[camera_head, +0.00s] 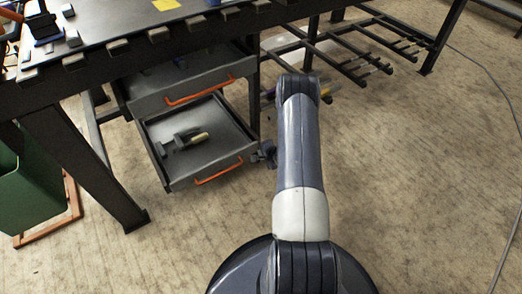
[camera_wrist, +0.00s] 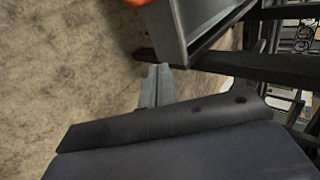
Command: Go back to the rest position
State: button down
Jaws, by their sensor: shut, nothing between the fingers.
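My gripper (camera_head: 262,154) shows only in part in the head view, at the right side of the open lower drawer (camera_head: 245,150) and close to its front corner. The rest of it is hidden behind my arm. In the wrist view my gripper (camera_wrist: 158,82) has its two fingers together with nothing between them. The fingertips point toward a grey drawer wall (camera_wrist: 178,35); I cannot tell whether they touch it.
The lower drawer holds a dark tool with a yellowish part (camera_head: 198,138). The upper drawer (camera_head: 150,100) sits under the workbench (camera_head: 110,38). A green bin (camera_head: 30,190) stands left. A rack (camera_head: 345,55) is behind my arm. Floor at right is clear except a cable (camera_head: 505,90).

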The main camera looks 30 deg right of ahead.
jog(key=p+v, duration=0.2)
jog(key=v, duration=0.6)
jog(key=shift+a+f, duration=0.1)
